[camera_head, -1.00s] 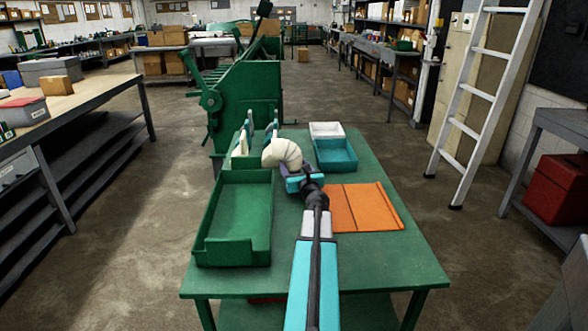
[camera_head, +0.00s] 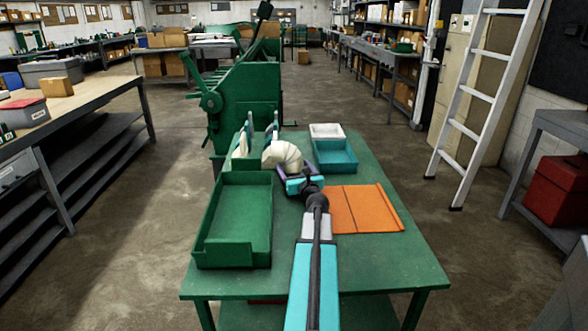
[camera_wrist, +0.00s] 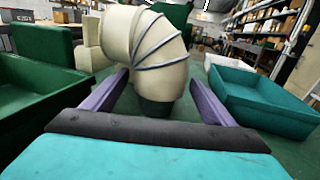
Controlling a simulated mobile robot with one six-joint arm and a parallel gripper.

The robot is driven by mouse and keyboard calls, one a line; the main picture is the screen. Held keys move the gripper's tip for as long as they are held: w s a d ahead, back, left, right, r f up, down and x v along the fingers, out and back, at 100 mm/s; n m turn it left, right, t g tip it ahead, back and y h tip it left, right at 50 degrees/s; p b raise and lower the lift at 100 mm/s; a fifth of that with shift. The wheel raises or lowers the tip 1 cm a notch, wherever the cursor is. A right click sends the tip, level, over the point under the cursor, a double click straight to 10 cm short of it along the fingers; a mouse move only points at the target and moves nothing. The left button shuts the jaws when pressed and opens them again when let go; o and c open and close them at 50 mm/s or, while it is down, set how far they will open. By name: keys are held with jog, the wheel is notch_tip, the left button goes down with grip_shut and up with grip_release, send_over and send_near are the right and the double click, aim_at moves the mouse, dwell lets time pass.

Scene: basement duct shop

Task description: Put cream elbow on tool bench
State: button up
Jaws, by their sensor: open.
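The cream elbow (camera_head: 284,155) is a ribbed, curved duct piece at the far part of the green table (camera_head: 375,270). In the wrist view the cream elbow (camera_wrist: 146,45) fills the upper middle, its lower end between my two purple fingers. My gripper (camera_wrist: 155,92) is open, one finger on each side of the elbow; I cannot tell whether either finger touches it. My gripper also shows in the head view (camera_head: 297,178), just in front of the elbow. Which surface is the tool bench is not clear; a wood-topped bench (camera_head: 85,95) stands at the left.
A green tray (camera_head: 235,215) lies left of my arm, an orange folder-like panel (camera_head: 365,208) right of it. A teal bin (camera_head: 335,155) and white bin (camera_head: 326,131) stand right of the elbow. A green machine (camera_head: 245,105) is behind the table. A ladder (camera_head: 480,95) leans at right.

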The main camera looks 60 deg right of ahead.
jog(key=shift+r, duration=0.15)
jog(key=shift+v, duration=3.75)
jog(key=shift+s, duration=0.15)
